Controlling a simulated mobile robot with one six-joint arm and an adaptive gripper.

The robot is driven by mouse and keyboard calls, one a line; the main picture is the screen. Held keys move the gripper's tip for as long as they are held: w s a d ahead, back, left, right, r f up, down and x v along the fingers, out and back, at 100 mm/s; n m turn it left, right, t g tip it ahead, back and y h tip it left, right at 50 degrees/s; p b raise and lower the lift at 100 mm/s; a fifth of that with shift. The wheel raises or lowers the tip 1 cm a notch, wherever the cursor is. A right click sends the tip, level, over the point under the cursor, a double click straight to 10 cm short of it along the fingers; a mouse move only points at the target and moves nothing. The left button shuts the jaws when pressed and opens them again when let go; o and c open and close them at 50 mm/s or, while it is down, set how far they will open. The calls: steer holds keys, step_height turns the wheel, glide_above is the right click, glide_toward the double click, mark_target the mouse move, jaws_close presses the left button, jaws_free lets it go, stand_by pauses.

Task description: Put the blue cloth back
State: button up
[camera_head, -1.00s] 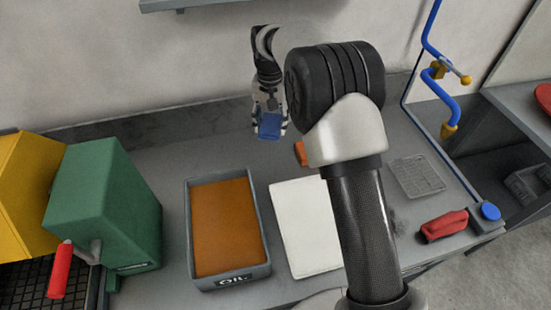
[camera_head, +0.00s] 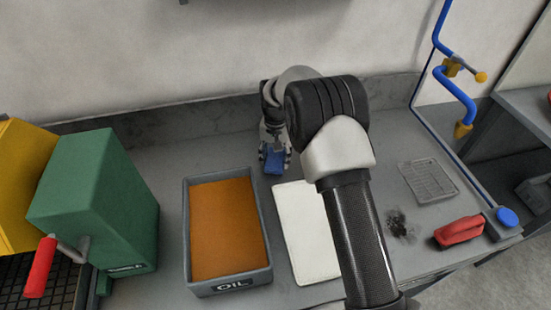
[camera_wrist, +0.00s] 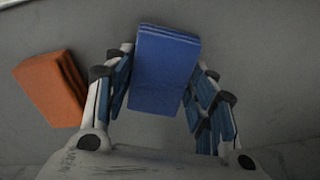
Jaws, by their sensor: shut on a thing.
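The blue cloth (camera_head: 274,161) is a small folded block between the fingers of my gripper (camera_head: 275,157). In the wrist view the blue cloth (camera_wrist: 165,72) sits between the two fingers of my gripper (camera_wrist: 163,85), which is shut on it. My gripper is at the back of the worktop, behind the white mat. Whether the cloth touches the worktop is hard to tell. An orange folded cloth (camera_wrist: 52,88) lies to the left of the blue one in the wrist view; my arm hides it in the head view.
A tray of orange-brown oil (camera_head: 263,277) and a white mat (camera_head: 308,262) stand in front of my gripper. A green box (camera_head: 95,205) is at left. A dark smudge (camera_head: 399,224) marks the worktop.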

mark_target(276, 157)
steer(key=shift+r, duration=0.15)
steer(key=o, duration=0.5)
steer(key=shift+f, duration=0.25)
steer(key=o, duration=0.5)
step_height(276, 157, up, 12)
steer(key=p, duration=0.3)
steer(key=shift+r+p, duration=0.25)
steer(key=shift+p, duration=0.15)
